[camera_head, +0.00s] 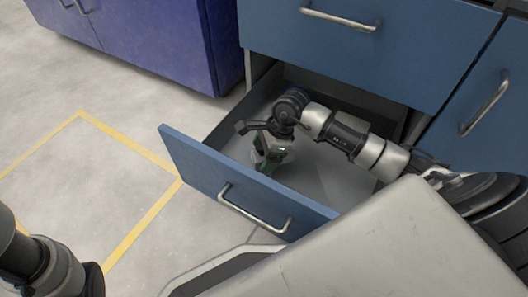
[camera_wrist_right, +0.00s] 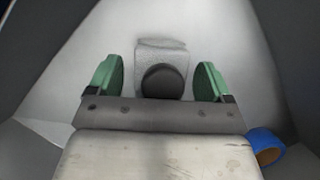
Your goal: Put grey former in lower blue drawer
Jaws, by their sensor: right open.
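The lower blue drawer (camera_head: 235,185) is pulled open in the head view, with a grey inside. My right arm reaches into it, and my right gripper (camera_head: 268,158) points down near the drawer's front panel. In the right wrist view the right gripper (camera_wrist_right: 160,82) is open, its two green pads apart. A light grey block, seemingly the grey former (camera_wrist_right: 160,47), lies between and just beyond the pads, touching neither as far as I can see. A dark round shape covers part of it. In the head view I cannot make it out. My left gripper is out of view.
A blue round piece (camera_wrist_right: 266,146) shows at the lower right of the right wrist view. A closed upper blue drawer (camera_head: 350,45) hangs above the open one. A purple cabinet (camera_head: 150,40) stands at the back left. The floor (camera_head: 80,160) left of the drawer is clear.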

